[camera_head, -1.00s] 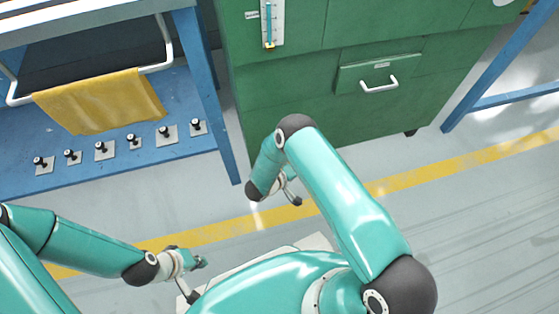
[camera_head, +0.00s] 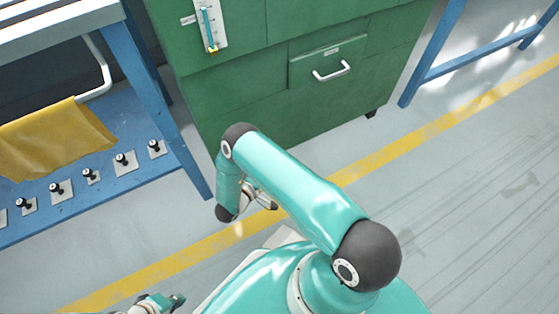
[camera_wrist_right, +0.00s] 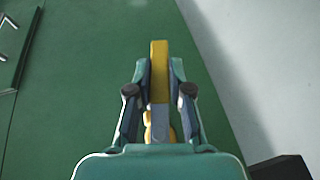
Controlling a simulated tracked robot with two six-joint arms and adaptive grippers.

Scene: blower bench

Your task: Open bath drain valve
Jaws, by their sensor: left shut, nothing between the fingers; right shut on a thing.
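In the right wrist view, my right gripper (camera_wrist_right: 160,88) is shut on a yellow bar, which I take to be the drain valve's handle (camera_wrist_right: 160,62). The bar stands upright in the picture between the fingers, in front of a green surface. More yellow shows lower down between the fingers; the valve's body cannot be made out. In the head view, the right arm reaches toward the green cabinet's foot, and its gripper (camera_head: 264,198) is partly hidden by the arm. My left gripper (camera_head: 172,301) is shut and empty at the bottom edge, partly cut off.
The green cabinet (camera_head: 255,105) carries a gauge (camera_head: 211,25) and a drawer with a white handle (camera_head: 332,72). At left, a blue bench shelf (camera_head: 95,205) holds several black knobs on plates; a yellow cloth (camera_head: 52,140) hangs above it. Open floor lies at right.

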